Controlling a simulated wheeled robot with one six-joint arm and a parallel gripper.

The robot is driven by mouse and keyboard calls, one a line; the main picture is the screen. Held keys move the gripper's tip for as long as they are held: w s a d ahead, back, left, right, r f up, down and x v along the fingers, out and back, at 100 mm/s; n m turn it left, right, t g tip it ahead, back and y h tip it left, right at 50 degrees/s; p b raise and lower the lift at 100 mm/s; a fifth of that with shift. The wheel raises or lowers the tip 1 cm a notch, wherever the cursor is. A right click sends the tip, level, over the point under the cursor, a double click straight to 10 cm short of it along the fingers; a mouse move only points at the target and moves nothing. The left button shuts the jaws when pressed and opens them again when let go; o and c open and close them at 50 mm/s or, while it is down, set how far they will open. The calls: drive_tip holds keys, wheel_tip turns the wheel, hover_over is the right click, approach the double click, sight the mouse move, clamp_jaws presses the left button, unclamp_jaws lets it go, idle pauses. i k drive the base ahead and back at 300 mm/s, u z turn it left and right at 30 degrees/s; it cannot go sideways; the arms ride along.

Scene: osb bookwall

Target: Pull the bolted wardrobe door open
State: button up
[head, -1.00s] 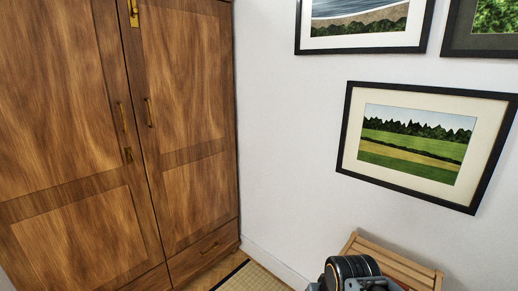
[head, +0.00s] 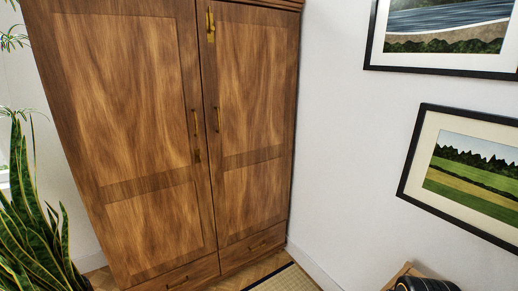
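A tall brown wooden wardrobe stands in the left and middle of the head view. Its left door (head: 130,100) and right door (head: 250,110) both look shut. A brass bolt (head: 210,25) sits high at the seam, on the right door's edge. I cannot tell whether the bolt is drawn. My gripper is not in view; only a dark part of my arm shows at the bottom right.
A spiky potted plant (head: 35,215) stands close to the wardrobe's left side. Two drawers (head: 253,246) lie below the doors. A mat (head: 285,281) lies on the floor in front at the right. Framed pictures (head: 470,165) hang on the white wall. A wooden piece (head: 398,274) is at the lower right.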

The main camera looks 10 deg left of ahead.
sight(248, 64)
drive_tip(key=u, duration=0.15)
drive_tip(key=i, duration=0.25)
drive_tip(key=u, duration=1.05)
drive_tip(key=i, duration=0.85)
drive_tip(key=u, duration=0.55)
